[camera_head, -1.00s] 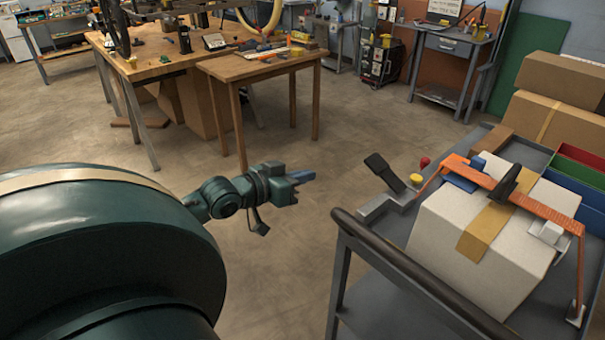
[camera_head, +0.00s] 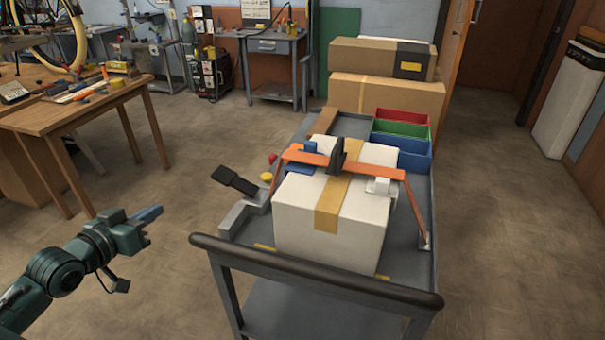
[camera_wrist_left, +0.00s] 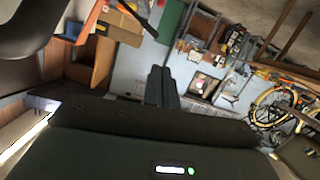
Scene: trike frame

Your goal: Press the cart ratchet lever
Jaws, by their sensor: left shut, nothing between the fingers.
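The grey cart (camera_head: 432,200) carries a white box (camera_head: 290,225) held under an orange strap (camera_head: 300,157). A black upright lever-like part (camera_head: 337,157) sits on the strap above the box. Another black paddle (camera_head: 235,180) rises tilted from a grey bracket (camera_head: 243,215) at the cart's left edge. I cannot tell which is the ratchet lever. My left gripper (camera_head: 150,214) is shut and empty, left of the cart and apart from the paddle. Its closed fingers show in the left wrist view (camera_wrist_left: 160,88). My right gripper is not in view.
A dark push handle (camera_head: 310,272) spans the cart's near end. Red, green and blue bins (camera_head: 402,160) stand at its far right. Red and yellow knobs (camera_head: 266,177) lie near the paddle. A wooden table (camera_head: 60,115) stands left. Floor between table and cart is clear.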

